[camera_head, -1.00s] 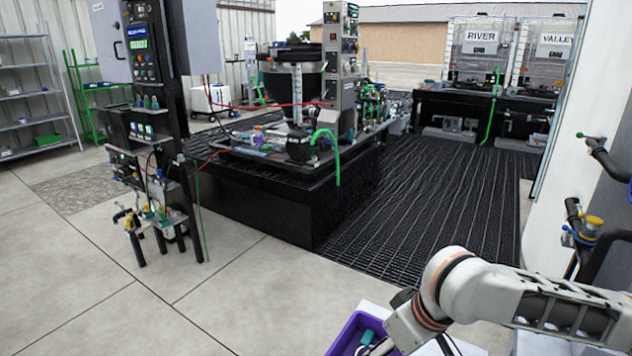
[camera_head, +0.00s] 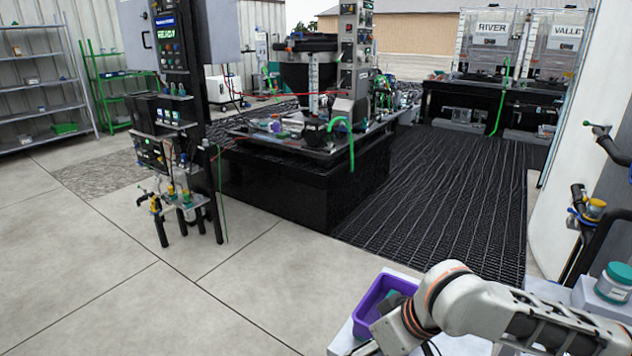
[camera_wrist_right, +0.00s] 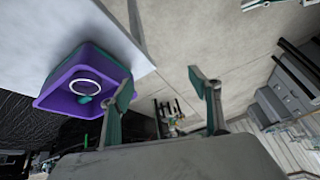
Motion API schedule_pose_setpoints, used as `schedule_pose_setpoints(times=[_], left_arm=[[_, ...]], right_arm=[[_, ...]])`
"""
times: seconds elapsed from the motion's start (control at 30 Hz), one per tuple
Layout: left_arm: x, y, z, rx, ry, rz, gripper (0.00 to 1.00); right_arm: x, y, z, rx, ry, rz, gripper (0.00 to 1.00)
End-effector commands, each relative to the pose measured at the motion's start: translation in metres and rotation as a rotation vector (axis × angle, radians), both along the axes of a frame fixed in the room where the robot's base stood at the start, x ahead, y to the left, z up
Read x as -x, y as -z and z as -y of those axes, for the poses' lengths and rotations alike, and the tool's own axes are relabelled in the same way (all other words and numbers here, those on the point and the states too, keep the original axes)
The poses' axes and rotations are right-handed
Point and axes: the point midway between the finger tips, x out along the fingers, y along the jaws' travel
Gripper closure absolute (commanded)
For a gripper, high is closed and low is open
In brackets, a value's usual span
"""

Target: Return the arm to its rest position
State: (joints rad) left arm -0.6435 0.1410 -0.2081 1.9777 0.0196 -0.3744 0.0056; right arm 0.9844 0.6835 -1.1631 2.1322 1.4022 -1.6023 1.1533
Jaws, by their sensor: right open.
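My right arm (camera_head: 470,305) comes in from the lower right in the head view; its gripper is at or below the bottom edge there. In the right wrist view my right gripper (camera_wrist_right: 160,95) shows two teal-padded fingers spread wide with nothing between them. A purple tote (camera_head: 375,300) stands on a white surface just beyond my wrist. The tote also shows in the right wrist view (camera_wrist_right: 58,104), left of the fingers and apart from them, with a white ring (camera_wrist_right: 85,87) and a teal item (camera_wrist_right: 84,100) inside. My left gripper is not in view.
A teal-lidded jar (camera_head: 614,281) stands on the white surface at the right. A white wall panel with black pipes (camera_head: 590,215) rises close by on the right. A black equipment skid (camera_head: 300,185) and a control post (camera_head: 185,120) stand farther off. Open concrete floor (camera_head: 130,270) lies at the left.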

Motion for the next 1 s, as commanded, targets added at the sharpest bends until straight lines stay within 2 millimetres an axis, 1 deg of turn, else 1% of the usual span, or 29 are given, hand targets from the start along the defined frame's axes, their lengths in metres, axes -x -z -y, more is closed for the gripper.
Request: schedule_pose_setpoints(times=[0.03,0.3,0.4,0.5,0.6,0.67,0.73,0.87,1.0], left_arm=[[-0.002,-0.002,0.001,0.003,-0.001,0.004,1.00],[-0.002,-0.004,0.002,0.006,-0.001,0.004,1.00],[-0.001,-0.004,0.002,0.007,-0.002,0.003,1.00],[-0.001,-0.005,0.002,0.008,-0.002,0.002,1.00],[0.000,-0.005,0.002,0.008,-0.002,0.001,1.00],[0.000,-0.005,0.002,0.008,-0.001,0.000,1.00],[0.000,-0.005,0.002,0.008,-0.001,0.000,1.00],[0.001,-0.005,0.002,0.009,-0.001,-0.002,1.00],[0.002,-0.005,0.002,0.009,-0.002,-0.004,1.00]], right_arm=[[0.004,0.006,-0.012,-0.036,-0.010,-0.002,0.38],[0.009,0.028,-0.067,-0.259,-0.029,0.069,0.38],[0.008,0.037,-0.079,-0.336,-0.010,0.113,0.38],[0.007,0.048,-0.083,-0.395,0.023,0.161,0.38],[0.007,0.062,-0.079,-0.435,0.068,0.214,0.38],[0.008,0.073,-0.074,-0.447,0.098,0.246,0.38],[0.011,0.087,-0.064,-0.450,0.137,0.284,0.38],[0.021,0.116,-0.037,-0.423,0.205,0.351,0.38],[0.041,0.149,-0.005,-0.360,0.265,0.407,0.38]])
